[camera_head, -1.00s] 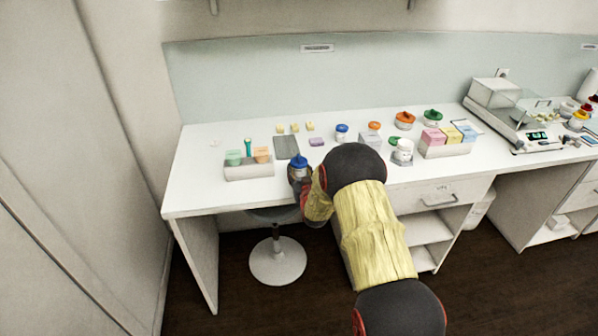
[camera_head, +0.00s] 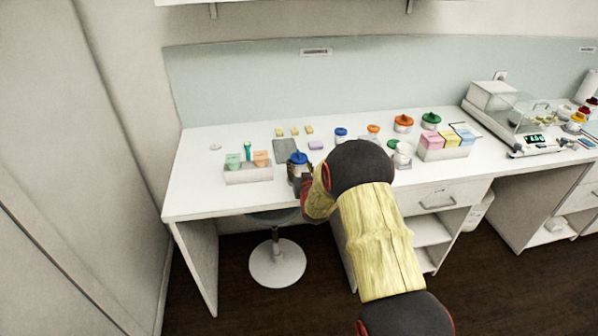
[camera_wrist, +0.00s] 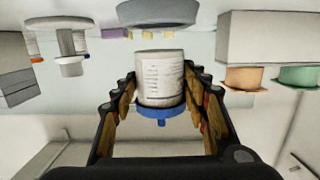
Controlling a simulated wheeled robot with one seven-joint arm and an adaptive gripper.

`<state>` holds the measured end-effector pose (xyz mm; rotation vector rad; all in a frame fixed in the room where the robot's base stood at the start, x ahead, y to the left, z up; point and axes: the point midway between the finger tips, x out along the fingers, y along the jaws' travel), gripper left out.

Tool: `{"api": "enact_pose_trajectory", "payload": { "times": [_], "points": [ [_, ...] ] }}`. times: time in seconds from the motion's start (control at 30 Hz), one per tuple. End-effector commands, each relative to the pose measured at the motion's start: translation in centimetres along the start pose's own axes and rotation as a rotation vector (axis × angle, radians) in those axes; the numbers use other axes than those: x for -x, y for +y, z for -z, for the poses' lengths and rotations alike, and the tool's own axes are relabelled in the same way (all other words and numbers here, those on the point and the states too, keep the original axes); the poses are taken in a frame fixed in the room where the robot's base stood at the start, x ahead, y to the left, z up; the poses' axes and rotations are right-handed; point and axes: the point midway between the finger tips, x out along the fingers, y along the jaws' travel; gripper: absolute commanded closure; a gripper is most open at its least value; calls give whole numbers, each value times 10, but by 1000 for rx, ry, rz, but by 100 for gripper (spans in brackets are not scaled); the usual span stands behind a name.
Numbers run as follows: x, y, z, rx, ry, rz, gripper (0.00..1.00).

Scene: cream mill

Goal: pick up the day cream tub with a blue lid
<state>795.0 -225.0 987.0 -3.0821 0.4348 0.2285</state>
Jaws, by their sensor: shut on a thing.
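The white tub with a blue lid (camera_head: 298,158) is at the front of the white desk in the head view, upright. It also shows in the wrist view (camera_wrist: 160,78), which is upside down, with print on its side and the lid at the bottom. My gripper (camera_wrist: 158,88) is shut on this tub, with a finger on each side. In the head view my gripper (camera_head: 300,181) is partly hidden by my arm. A gap seems to show between the tub's base and the grey slab in the wrist view, but the height cannot be judged.
A second blue-lidded tub (camera_head: 341,134) stands behind on the desk. A tray (camera_head: 248,175) with green and orange items is to the left. A grey mat (camera_head: 285,148) and small yellow blocks lie behind. A box of coloured cartons (camera_head: 445,152) stands right.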

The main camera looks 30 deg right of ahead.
Motion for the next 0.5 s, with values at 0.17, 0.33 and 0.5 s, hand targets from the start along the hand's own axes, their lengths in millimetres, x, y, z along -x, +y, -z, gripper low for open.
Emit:
{"api": "enact_pose_trajectory", "payload": {
  "times": [0.17, 0.33, 0.5],
  "points": [
    [39, 0, 38, 0, 2, 0, 91],
    [79, 0, 51, 0, -3, 0, 91],
    [111, 0, 60, 0, -1, 0, 91]
  ]
}}
